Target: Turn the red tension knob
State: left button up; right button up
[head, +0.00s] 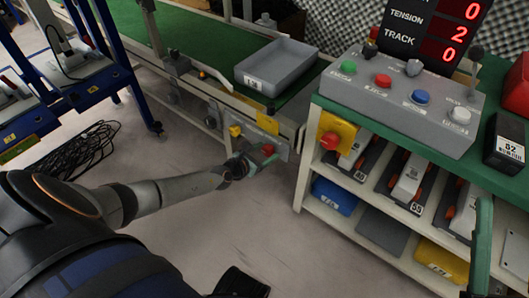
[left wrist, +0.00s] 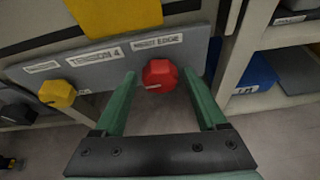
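The red knob (head: 268,149) sits on a grey panel on the conveyor frame's side. In the left wrist view the red knob (left wrist: 159,76) lies between my left gripper's two green fingertips, with a visible gap on each side. My left gripper (head: 243,163) is open and in front of the panel; its fingers (left wrist: 159,90) are spread. A label reading "TENSION 4" is on the panel left of the red knob, and "RIGHT EDGE" is above it. A yellow knob (left wrist: 57,93) and a black knob (left wrist: 17,113) are farther left. My right gripper (head: 482,235) shows only partly at lower right.
A yellow plate (left wrist: 115,14) is above the panel. A green-topped bench (head: 345,108) with a button box (head: 400,100) and shelves stands right of the panel. A display (head: 430,28) reads 2 beside "TENSION". Black cables (head: 80,150) lie on the floor at left.

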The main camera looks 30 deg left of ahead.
pick_arm(q)
grip_shut()
dwell(0.4)
